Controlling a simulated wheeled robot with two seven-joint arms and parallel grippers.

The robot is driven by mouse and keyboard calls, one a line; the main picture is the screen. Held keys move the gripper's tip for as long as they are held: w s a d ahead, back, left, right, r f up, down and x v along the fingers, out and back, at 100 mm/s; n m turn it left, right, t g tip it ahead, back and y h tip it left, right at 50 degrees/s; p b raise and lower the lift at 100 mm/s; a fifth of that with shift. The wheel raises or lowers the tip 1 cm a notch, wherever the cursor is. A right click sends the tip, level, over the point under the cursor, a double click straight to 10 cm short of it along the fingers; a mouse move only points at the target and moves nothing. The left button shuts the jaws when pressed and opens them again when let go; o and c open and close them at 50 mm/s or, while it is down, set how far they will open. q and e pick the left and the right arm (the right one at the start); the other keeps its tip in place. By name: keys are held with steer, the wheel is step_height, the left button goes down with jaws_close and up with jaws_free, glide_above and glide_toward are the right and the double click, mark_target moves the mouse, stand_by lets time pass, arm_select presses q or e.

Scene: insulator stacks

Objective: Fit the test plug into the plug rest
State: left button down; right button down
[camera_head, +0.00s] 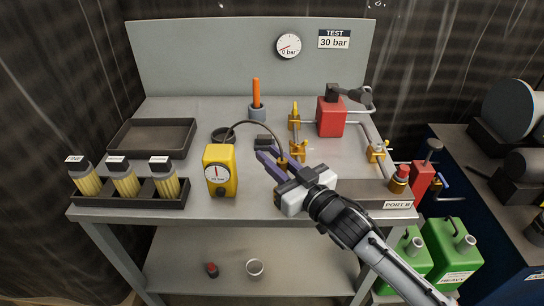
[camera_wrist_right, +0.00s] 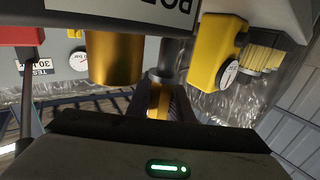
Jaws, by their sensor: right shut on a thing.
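My right gripper (camera_head: 271,160) reaches in from the lower right with its purple fingers over the front middle of the bench. It is shut on a brass-coloured piece, which I take as the test plug (camera_head: 283,164); a thin dark hose arches down to it. In the right wrist view the plug (camera_wrist_right: 158,100) sits between the fingers, with a dark part beyond it. My left gripper is out of view.
A yellow gauge pump (camera_head: 220,171) stands left of the gripper, with a dark round cup (camera_head: 221,134) behind it. Brass fittings (camera_head: 297,122) and a red block (camera_head: 330,117) stand to the right. A grey tray (camera_head: 152,137) and a rack of yellow cylinders (camera_head: 124,182) are at left.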

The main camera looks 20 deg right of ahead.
steer(key=shift+f+b, duration=0.8)
steer(key=shift+f, duration=0.5)
steer(key=c, duration=1.8)
jaws_free()
steer(key=shift+o, duration=1.4)
steer(key=shift+f, duration=0.1)
steer(key=v, duration=0.9)
steer(key=shift+s, duration=0.1)
steer(key=shift+s+d, duration=0.1)
steer(key=shift+s, duration=0.5)
